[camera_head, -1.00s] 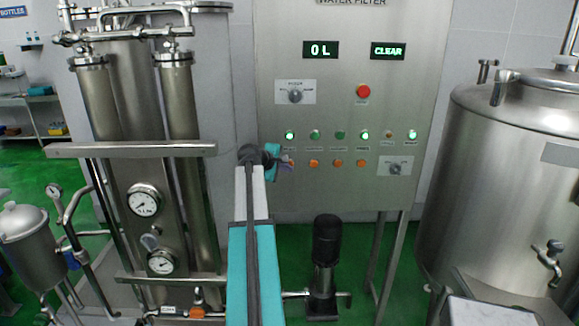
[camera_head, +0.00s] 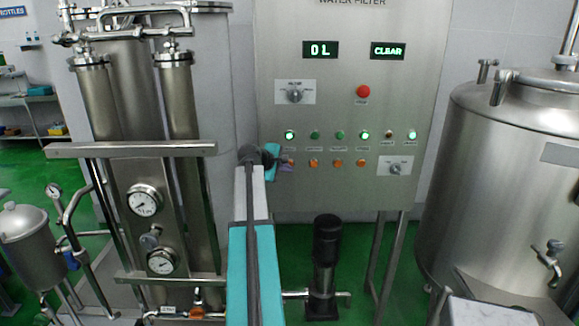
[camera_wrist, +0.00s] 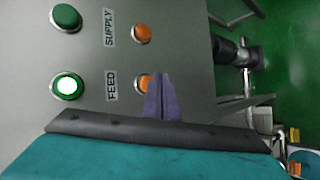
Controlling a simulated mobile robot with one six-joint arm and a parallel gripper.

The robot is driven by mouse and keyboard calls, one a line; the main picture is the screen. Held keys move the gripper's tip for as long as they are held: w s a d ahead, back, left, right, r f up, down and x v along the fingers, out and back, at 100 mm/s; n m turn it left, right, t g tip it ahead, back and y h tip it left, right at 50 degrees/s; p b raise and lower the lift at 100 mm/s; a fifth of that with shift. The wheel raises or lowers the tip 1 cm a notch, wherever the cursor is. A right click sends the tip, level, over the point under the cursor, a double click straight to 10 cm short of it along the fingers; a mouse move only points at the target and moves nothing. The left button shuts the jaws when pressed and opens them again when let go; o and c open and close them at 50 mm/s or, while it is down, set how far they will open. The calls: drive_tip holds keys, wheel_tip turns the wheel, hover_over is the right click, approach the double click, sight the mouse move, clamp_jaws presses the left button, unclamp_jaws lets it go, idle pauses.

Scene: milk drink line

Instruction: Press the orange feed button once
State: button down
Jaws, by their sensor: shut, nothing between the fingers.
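The orange feed button (camera_wrist: 145,82) is beside the FEED label in the wrist view, below it on the picture's right side, with a lit green feed lamp (camera_wrist: 67,86) on the label's other side. My gripper (camera_wrist: 160,80) is shut and empty, its purple fingertips overlapping part of the feed button. I cannot tell whether they touch it. In the head view my gripper (camera_head: 286,161) is at the left end of the lower orange row, largely covering the feed button there. The leftmost green lamp (camera_head: 289,134) above is lit.
The water filter panel (camera_head: 420,80) shows "0 L" and "CLEAR". A red button (camera_head: 363,91) and a lower knob (camera_head: 395,169) are on it. The orange supply button (camera_wrist: 142,34) is close by. A tank (camera_head: 490,190) stands right, filter columns (camera_head: 180,100) left.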

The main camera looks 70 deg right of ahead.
drive_tip(key=shift+w+d, duration=0.3)
drive_tip(key=shift+d, duration=0.55)
idle(1.5)
drive_tip(key=shift+a, duration=0.2)
drive_tip(key=shift+s+a, duration=0.25)
drive_tip(key=shift+a, duration=0.4)
idle(0.4)
drive_tip(key=shift+s+a+p, duration=0.1)
drive_tip(key=shift+s+a, duration=0.2)
drive_tip(key=shift+a, duration=0.5)
drive_tip(key=shift+s+a+p, duration=0.15)
drive_tip(key=shift+s+a, duration=0.15)
drive_tip(key=shift+a, duration=0.45)
drive_tip(key=shift+s+a+p, duration=0.1)
drive_tip(key=shift+s+a, duration=0.2)
drive_tip(key=shift+a, duration=0.5)
